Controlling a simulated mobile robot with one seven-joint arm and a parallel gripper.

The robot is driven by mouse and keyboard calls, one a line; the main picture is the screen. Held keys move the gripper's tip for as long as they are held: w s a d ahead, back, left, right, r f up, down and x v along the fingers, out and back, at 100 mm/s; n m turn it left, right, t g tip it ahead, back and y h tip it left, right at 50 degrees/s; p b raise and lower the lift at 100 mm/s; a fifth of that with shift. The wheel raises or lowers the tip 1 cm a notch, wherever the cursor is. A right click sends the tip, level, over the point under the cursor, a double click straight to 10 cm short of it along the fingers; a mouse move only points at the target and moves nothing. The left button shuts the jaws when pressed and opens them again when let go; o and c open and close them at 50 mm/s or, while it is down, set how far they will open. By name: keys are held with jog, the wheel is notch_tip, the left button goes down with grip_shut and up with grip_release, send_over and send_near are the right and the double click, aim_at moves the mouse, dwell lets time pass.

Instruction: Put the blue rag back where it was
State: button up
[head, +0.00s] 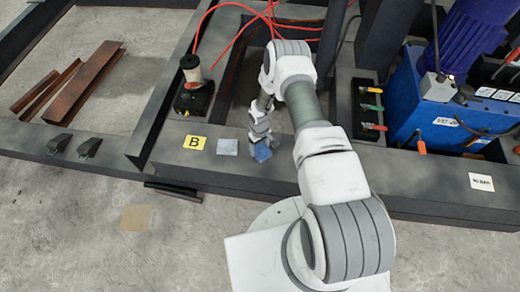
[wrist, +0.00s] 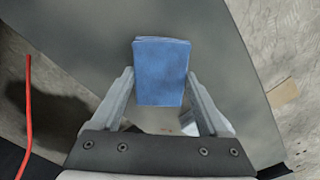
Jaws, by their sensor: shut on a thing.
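The blue rag (head: 262,152) is a folded square at the end of my arm, over the dark steel beam. In the wrist view the rag (wrist: 161,72) fills the gap between the two fingers of my gripper (wrist: 160,82), which is shut on it. In the head view my gripper (head: 261,143) is small and partly hidden by its own wrist. I cannot tell whether the rag touches the beam (head: 225,172). A pale grey-blue square patch (head: 228,146) lies on the beam just left of the rag. A yellow label marked B (head: 194,142) is left of that patch.
A black block with a spool (head: 192,85) stands behind the label. Red hoses (head: 271,17) hang at the back. The concrete floor in front is mostly clear, with a tan square (head: 135,217).

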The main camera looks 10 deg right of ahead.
jog(key=shift+f, duration=0.35)
jog(key=shift+f, duration=0.1)
jog(key=shift+f, duration=0.1)
jog(key=o, duration=1.2)
